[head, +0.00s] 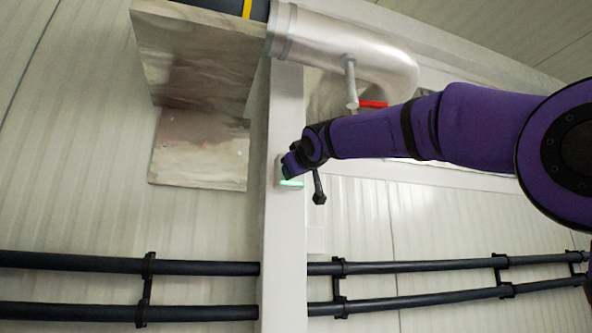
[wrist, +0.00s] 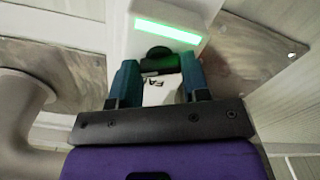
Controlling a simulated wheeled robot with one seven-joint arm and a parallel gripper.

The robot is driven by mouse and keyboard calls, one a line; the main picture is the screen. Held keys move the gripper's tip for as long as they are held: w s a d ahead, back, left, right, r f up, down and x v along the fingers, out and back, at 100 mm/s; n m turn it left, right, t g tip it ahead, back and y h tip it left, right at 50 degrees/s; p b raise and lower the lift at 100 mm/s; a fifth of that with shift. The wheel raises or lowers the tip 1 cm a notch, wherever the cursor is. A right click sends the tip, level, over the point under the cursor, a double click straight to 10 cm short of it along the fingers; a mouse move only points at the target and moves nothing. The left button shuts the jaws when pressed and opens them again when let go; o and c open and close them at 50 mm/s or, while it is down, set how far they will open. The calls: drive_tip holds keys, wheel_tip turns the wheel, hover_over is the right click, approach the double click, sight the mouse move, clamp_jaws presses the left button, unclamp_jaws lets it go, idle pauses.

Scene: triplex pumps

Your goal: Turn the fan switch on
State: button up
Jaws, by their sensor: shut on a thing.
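The fan switch (wrist: 185,17) is a pale box with a lit green bar and a dark knob (wrist: 161,56). A label below the knob is partly hidden and shows "FA". My gripper (wrist: 158,68) has its two teal fingers on either side of the knob and is shut on it. In the head view, the fan switch (head: 291,184) is on the white post, with its green light showing. My gripper (head: 291,165) is in front of it and hides most of the box and the knob.
The white post (head: 284,240) runs vertically. A silver pipe elbow (head: 385,62) with a red-handled valve (head: 373,104) is above my arm. Two black pipes (head: 200,267) run along the wall below. A metal plate (head: 200,150) is left of the post.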

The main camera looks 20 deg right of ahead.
drive_tip(key=m, duration=0.5)
drive_tip(key=shift+f, duration=0.1)
drive_tip(key=shift+m, duration=0.3)
idle(0.4)
drive_tip(key=o, duration=0.9)
drive_tip(key=s, duration=1.1)
